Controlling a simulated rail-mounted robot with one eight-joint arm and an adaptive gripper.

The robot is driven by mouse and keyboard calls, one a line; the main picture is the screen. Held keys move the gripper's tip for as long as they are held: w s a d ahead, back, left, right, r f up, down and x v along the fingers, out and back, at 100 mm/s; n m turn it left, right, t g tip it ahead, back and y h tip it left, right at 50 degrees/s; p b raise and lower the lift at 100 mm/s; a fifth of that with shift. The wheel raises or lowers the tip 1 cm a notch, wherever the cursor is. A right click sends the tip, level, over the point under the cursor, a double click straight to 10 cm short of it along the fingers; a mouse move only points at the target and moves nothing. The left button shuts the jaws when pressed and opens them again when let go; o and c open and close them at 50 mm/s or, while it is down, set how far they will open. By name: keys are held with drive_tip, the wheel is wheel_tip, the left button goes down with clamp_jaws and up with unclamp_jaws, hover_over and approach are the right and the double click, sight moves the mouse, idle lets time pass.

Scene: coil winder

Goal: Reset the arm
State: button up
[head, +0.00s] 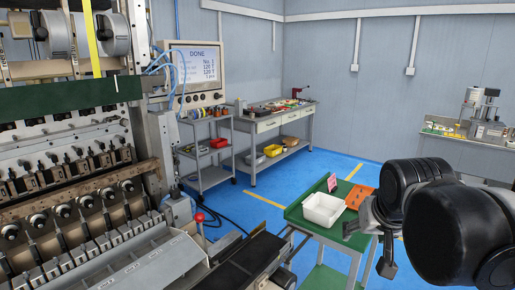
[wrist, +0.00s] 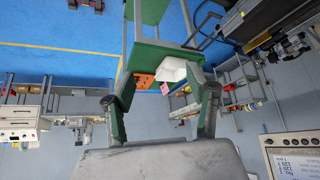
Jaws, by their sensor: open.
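My arm comes in from the right of the head view, with its black joints large in front. My gripper (head: 368,246) hangs in front of the green cart (head: 305,226) in that view, partly hidden by the arm. In the wrist view my gripper (wrist: 165,90) has its two fingers spread wide apart, with nothing between them. The white bin (wrist: 172,70), an orange plate (wrist: 144,80) and a pink card (wrist: 166,88) show beyond the fingers, apart from them. That picture looks upside down.
The white bin (head: 323,209), orange plate (head: 358,196) and pink card (head: 332,182) stand on the cart. The coil winder (head: 75,170) fills the left; its screen (head: 196,65) reads DONE. A shelf trolley (head: 210,160) and workbench (head: 275,125) stand behind. Blue floor (head: 265,195) lies open between.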

drive_tip(key=s+a+f, duration=0.1)
drive_tip(key=s+f, duration=0.2)
drive_tip(key=s, duration=0.2)
drive_tip(key=s+a+f+n+y, duration=0.1)
drive_tip(key=s+a+f, duration=0.1)
drive_tip(key=s, duration=0.4)
drive_tip(key=shift+s+f+n, duration=0.15)
drive_tip(key=shift+f+n, duration=0.15)
drive_tip(key=shift+f, duration=0.15)
drive_tip(key=shift+a, duration=0.1)
